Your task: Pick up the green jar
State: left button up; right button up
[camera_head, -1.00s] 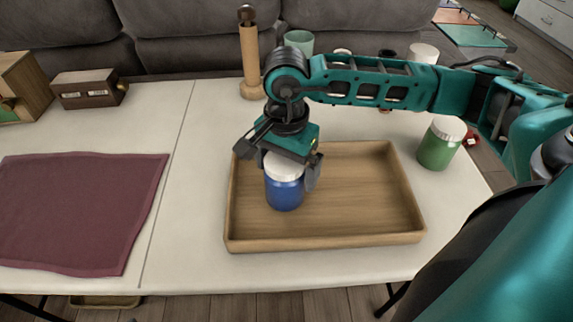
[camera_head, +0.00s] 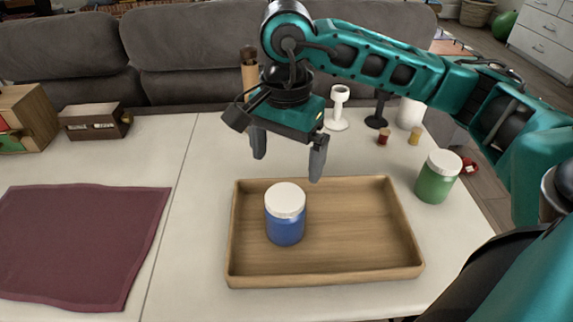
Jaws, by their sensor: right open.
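The green jar (camera_head: 437,180) with a white lid stands upright on the table, just right of the wooden tray. My right gripper (camera_head: 287,168) is open and empty, above the back left part of the tray. It is well to the left of the green jar. A blue jar (camera_head: 285,216) with a white lid stands upright in the tray, below and in front of the gripper, apart from its fingers. My left gripper is out of view.
The wooden tray (camera_head: 350,278) lies on the white table. Behind it are a white stand (camera_head: 337,108), a dark stand (camera_head: 377,110), a white container (camera_head: 410,113) and small items. A maroon cloth (camera_head: 75,245) and wooden boxes (camera_head: 95,122) are left.

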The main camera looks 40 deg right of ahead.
aim_at(432, 188)
jog(key=k, duration=1)
